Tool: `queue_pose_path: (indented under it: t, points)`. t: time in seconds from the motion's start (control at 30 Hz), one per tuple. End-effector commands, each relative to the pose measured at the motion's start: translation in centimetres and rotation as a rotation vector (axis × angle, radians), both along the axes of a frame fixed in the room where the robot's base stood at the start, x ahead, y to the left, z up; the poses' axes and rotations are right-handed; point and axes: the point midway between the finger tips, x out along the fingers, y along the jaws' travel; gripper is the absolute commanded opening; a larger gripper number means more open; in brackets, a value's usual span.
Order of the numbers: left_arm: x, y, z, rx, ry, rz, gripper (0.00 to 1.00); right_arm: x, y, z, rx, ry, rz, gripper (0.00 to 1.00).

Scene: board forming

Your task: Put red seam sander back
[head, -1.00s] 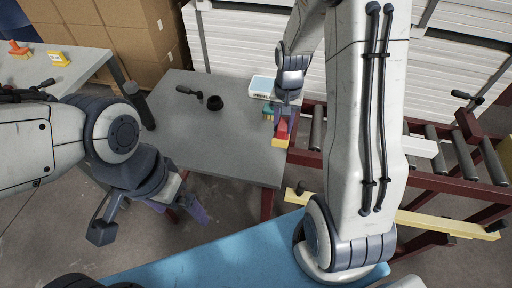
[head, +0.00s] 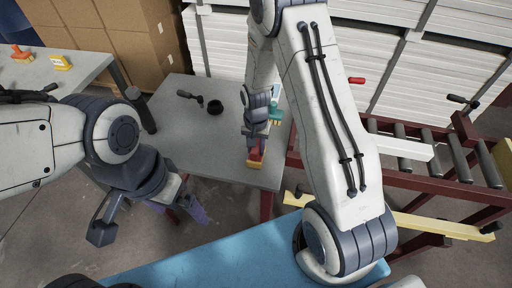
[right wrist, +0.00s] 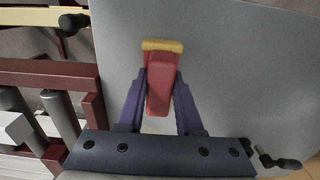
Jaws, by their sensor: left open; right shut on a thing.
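The red seam sander (head: 255,157) has a red body and a yellow edge strip. It is at the right part of the grey table (head: 205,148), near its front edge. My right gripper (head: 256,146) is shut on the sander from above. In the right wrist view the red sander (right wrist: 160,85) sits between the two purple fingers of the right gripper (right wrist: 161,88), with its yellow strip beyond the fingertips. I cannot tell whether the sander touches the tabletop. My left gripper (head: 175,218) is open and empty, low in front of the table.
A teal brush-like tool (head: 276,115) stands behind the right gripper, partly hidden. A black cup (head: 215,107) and a dark-handled tool (head: 189,96) lie at the back of the table. A roller conveyor (head: 420,150) stands to the right. The table's left half is clear.

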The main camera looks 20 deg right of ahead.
Motion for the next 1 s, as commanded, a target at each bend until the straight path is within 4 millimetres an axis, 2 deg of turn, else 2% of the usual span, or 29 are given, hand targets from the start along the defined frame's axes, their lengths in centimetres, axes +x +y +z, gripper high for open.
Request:
queue_pose_path:
  t: [0.17, 0.2, 0.27, 0.57, 0.7, 0.83, 1.0]
  points:
    - [0.0, 0.0, -0.3, 0.000, 0.000, 0.000, 0.97, 0.0, 0.0, -0.4, 0.000, 0.000, 0.000, 0.00]
    - [0.0, 0.0, -0.3, 0.000, 0.000, 0.000, 0.97, 0.0, 0.0, -0.4, 0.000, 0.000, 0.000, 0.42]
    - [0.0, 0.0, -0.2, 0.000, 0.000, 0.000, 0.97, 0.0, 0.0, -0.3, 0.001, 0.001, 0.000, 0.65]
    - [0.0, 0.0, -0.2, 0.000, 0.000, 0.000, 0.97, 0.0, 0.0, -0.2, 0.001, 0.001, 0.000, 0.65]
    - [0.0, 0.0, -0.1, 0.000, 0.000, 0.000, 0.97, 0.1, 0.0, 0.6, 0.000, -0.002, 0.000, 0.65]
    - [0.0, 0.0, -0.5, 0.000, 0.000, 0.000, 0.97, 0.1, 0.0, 2.7, 0.000, -0.005, 0.000, 0.65]
    - [0.0, 0.0, -0.9, 0.000, 0.000, 0.000, 0.97, 0.2, 0.0, 6.5, 0.000, -0.007, 0.000, 0.65]
